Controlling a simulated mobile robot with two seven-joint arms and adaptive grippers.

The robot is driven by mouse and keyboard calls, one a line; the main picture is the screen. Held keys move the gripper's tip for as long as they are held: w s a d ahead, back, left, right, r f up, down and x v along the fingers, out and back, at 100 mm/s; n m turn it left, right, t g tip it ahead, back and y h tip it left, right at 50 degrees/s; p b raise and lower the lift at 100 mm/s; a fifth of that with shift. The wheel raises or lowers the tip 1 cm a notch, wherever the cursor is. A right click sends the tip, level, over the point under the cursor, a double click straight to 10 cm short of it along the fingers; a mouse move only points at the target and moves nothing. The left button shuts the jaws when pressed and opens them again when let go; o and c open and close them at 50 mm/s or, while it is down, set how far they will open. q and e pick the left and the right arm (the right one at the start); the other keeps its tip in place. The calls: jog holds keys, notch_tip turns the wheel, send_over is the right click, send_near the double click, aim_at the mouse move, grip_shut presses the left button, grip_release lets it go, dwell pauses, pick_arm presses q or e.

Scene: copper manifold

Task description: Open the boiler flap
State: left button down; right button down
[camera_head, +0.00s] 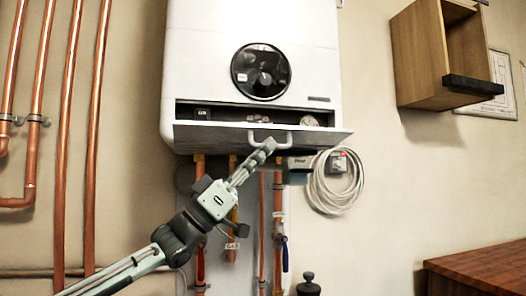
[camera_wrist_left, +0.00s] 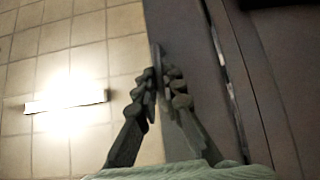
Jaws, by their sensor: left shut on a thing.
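The white boiler (camera_head: 255,30) hangs on the wall in the head view, with a round black dial on its front. Its flap (camera_head: 325,136) at the bottom is tilted outward, and a dark gap with fittings shows above it. A pale handle (camera_head: 286,133) sits on the flap. My left gripper (camera_head: 266,150) reaches up from the lower left and is shut on the handle. In the left wrist view the fingers (camera_wrist_left: 163,85) close around the narrow handle (camera_wrist_left: 157,55) beside the dark flap face (camera_wrist_left: 187,45). My right gripper is out of view.
Copper pipes (camera_head: 67,130) run up the wall at left, and more pipes with valves (camera_head: 284,250) hang below the boiler. A coiled pale hose (camera_head: 320,190) hangs at right of them. A wooden wall box (camera_head: 418,55) and a wooden worktop (camera_head: 490,265) are at right.

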pick_arm(q)
jog(key=c, duration=1.6)
grip_release()
jog(key=shift+c, duration=0.2)
jog(key=shift+a+f, duration=0.1)
jog(key=v, duration=1.1)
jog(key=shift+a+f, duration=0.25)
jog(key=shift+f, duration=0.05)
jog(key=shift+s, duration=0.15)
jog(key=shift+c, duration=0.4)
